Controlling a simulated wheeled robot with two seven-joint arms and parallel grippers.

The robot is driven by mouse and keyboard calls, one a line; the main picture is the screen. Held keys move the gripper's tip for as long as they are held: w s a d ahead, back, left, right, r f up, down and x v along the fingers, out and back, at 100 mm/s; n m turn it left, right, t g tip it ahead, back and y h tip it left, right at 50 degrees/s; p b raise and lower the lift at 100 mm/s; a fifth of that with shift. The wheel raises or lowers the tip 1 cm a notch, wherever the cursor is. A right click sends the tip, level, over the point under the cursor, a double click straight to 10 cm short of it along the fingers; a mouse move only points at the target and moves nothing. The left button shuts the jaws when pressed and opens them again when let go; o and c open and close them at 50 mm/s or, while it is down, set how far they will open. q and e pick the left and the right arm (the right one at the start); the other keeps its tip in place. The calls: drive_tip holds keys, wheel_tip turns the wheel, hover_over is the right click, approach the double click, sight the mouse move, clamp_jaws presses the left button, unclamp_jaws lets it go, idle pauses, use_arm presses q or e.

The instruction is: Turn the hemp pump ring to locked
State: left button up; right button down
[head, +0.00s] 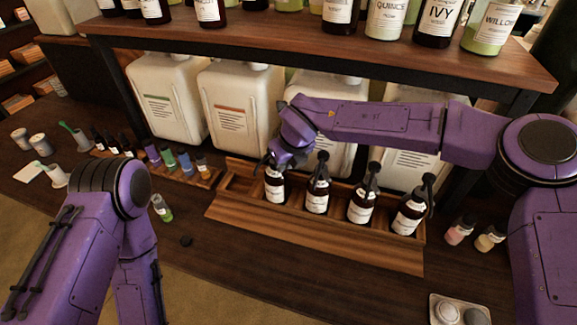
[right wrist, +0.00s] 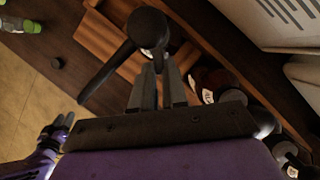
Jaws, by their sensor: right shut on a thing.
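Several dark pump bottles with white labels and black pump heads stand in a row in a wooden rack (head: 315,236). Their labels are too small to read, so I cannot tell which is hemp. My right gripper (head: 276,163) is at the top of the leftmost bottle (head: 275,188) and hides much of its pump. In the right wrist view, my right gripper (right wrist: 157,72) is shut on the black pump (right wrist: 147,28) just below its round head. The nozzle points down and left there. The ring's marks are hidden.
Large white canisters (head: 168,98) stand behind the rack, under a shelf (head: 290,35) of bottles. Small vials stand in a holder (head: 205,178) to the left. Two small jars (head: 460,229) stand right of the rack. A small black piece (head: 186,241) lies on the counter.

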drive_tip(key=shift+s+a+m+h+b, duration=0.1)
drive_tip(key=shift+a+m+h+b, duration=0.25)
drive_tip(key=shift+m, duration=0.35)
drive_tip(key=shift+s+a+m+h+b, duration=0.1)
drive_tip(key=shift+a+m+h+b, duration=0.25)
drive_tip(key=shift+m, duration=0.35)
drive_tip(key=shift+d, duration=0.1)
drive_tip(key=c, duration=1.1)
unclamp_jaws()
drive_tip(key=shift+c, duration=0.2)
